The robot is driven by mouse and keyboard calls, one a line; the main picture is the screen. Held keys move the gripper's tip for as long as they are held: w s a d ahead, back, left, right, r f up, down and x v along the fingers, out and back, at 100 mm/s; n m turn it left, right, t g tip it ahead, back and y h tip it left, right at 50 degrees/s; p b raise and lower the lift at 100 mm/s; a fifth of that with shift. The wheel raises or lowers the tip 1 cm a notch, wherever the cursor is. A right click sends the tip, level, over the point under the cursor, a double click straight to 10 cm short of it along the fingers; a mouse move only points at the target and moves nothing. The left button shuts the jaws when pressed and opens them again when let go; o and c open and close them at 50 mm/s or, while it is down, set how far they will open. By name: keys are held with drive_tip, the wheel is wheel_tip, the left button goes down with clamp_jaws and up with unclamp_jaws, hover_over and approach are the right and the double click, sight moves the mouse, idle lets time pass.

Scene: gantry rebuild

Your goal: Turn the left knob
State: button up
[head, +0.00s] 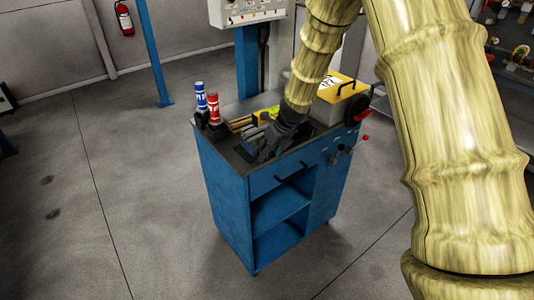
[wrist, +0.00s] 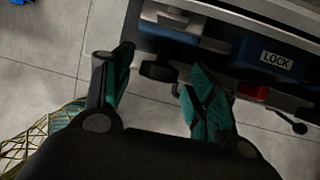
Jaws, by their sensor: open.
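The blue cabinet (head: 222,185) has small dark knobs (head: 334,159) on the right part of its front, with a red-ended part (head: 365,139) farther right. My gripper (head: 254,150) is above the cabinet's front left top in the head view. In the wrist view my gripper (wrist: 160,66) has its two dark green fingers spread. A dark round knob-like part (wrist: 158,71) shows between the fingertips, under the panel edge; I cannot tell whether they touch it. A blue block labelled LOCK (wrist: 277,57) and a red part (wrist: 253,92) lie to its right.
A blue can (head: 201,96) and a red can (head: 214,108) stand at the cabinet's left rear. A yellow-topped box (head: 343,88) sits at the right rear. A thin lever with a black end (wrist: 299,127) projects at right. The floor around the cabinet is clear.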

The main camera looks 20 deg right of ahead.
drive_tip(key=v, duration=1)
drive_tip(key=shift+r, duration=0.35)
drive_tip(key=shift+s+d, duration=0.1)
drive_tip(key=shift+s, duration=0.1)
